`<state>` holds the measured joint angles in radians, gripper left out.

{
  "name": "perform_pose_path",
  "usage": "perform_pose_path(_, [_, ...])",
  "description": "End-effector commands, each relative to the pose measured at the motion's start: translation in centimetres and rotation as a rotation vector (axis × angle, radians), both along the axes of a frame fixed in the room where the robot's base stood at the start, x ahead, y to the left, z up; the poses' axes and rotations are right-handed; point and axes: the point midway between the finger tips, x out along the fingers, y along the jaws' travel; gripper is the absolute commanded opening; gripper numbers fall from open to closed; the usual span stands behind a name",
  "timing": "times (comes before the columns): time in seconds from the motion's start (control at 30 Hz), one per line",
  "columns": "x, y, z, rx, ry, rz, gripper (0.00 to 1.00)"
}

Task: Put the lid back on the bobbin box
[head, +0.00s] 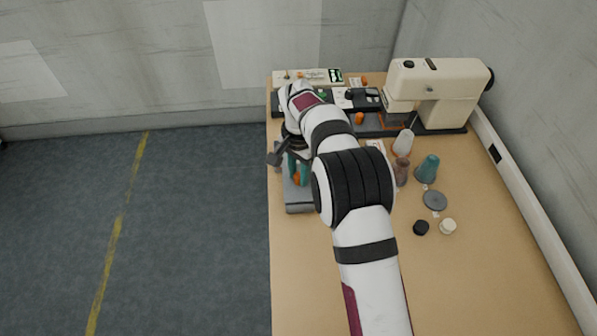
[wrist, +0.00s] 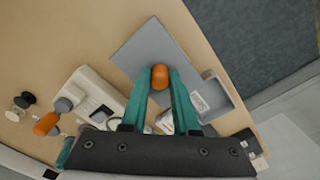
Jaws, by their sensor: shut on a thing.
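The lid is a flat grey plate (wrist: 138,52) with a rounded orange knob (wrist: 160,77), seen in the wrist view. My gripper (wrist: 160,88) is shut on the knob, its two teal fingers on either side. The grey bobbin box (wrist: 233,104) shows as a raised rim beside and partly behind the lid, with a pale printed label (wrist: 199,103) inside. Whether the lid touches the box or hangs above it, I cannot tell. In the head view my gripper (head: 298,170) is at the table's left edge, over a grey slab (head: 302,208) largely hidden by my arm.
A cream sewing machine (head: 445,92) stands at the back right of the table. A teal thread cone (head: 428,168), a grey disc (head: 435,200), a black cap (head: 421,228) and a white cap (head: 448,226) lie right of my arm. The front right of the table is clear.

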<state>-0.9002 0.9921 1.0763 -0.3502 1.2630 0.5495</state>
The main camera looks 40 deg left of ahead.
Motion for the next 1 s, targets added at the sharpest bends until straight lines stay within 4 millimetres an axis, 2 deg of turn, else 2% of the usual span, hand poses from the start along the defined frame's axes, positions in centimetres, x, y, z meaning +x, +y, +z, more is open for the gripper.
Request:
perform_pose_path(0.97, [0.00,0.00,-0.40,0.000,0.000,0.000,0.00])
perform_pose_path(1.0, [0.00,0.00,-0.40,0.000,0.000,0.000,0.34])
